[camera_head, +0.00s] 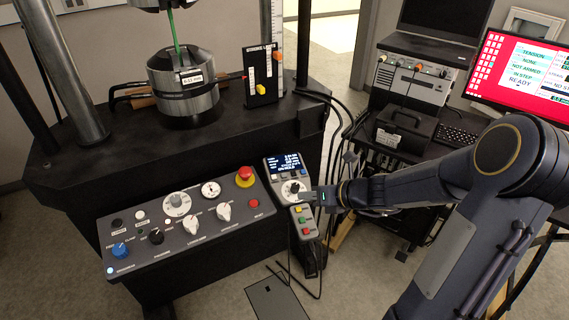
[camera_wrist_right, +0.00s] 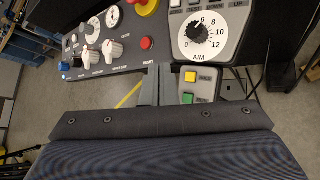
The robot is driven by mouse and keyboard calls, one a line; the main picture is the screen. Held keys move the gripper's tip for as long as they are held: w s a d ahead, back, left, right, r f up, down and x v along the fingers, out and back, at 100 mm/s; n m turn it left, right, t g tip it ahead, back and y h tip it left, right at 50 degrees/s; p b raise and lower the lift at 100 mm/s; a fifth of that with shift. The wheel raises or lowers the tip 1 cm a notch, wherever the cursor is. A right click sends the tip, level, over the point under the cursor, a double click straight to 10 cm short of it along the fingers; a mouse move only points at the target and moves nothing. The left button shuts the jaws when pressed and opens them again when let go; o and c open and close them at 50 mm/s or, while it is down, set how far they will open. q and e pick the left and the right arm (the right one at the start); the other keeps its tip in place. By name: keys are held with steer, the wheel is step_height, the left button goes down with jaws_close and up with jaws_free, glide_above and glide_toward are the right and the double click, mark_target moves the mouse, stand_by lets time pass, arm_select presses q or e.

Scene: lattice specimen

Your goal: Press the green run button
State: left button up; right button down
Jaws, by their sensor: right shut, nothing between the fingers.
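The green button (camera_wrist_right: 187,98) shows on a small grey control box (camera_wrist_right: 204,80) in the right wrist view, just below a yellow button (camera_wrist_right: 191,76). Its label is too small to read. In the head view the yellow button (camera_head: 298,209) tops a short column of coloured buttons under the dial unit. My right gripper (camera_head: 316,196) is shut and empty, reaching in from the right near the lower edge of the dial unit. In the right wrist view its fingers (camera_wrist_right: 158,78) lie left of the yellow and green buttons. My left gripper is not in view.
A sloped panel (camera_head: 152,262) with knobs, a red reset button (camera_head: 253,203) and a red mushroom button (camera_head: 244,174) lies left of the box. The dial unit (camera_head: 277,165) with its screen stands directly above. Cables hang behind my gripper.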

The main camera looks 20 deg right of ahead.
steer(key=s+r+m+p, duration=0.1)
steer(key=m+p, duration=0.4)
steer(key=p, duration=0.1)
steer(key=s+r+m+p, duration=0.1)
steer(key=m+p, duration=0.5)
steer(key=s+r+m+p, duration=0.1)
steer(key=s+m+p, duration=0.1)
steer(key=m+p, duration=0.3)
steer(key=shift+m+g+y+p, duration=0.4)
steer(key=shift+p, duration=0.2)
steer(key=shift+f, duration=0.2)
steer(key=b, duration=0.7)
glide_above(302, 220)
steer(key=s+d, duration=0.1)
steer(key=s, duration=0.1)
step_height(302, 220, down, 7)
steer(key=shift+s+d+r, duration=0.1)
steer(key=shift+s+r, duration=0.05)
steer(key=shift+r, duration=0.05)
steer(key=shift+w+f+b, duration=0.3)
steer(key=shift+f, duration=0.5)
steer(key=shift+f, duration=0.15)
steer(key=shift+w+f, duration=0.1)
steer(key=shift+f, duration=0.15)
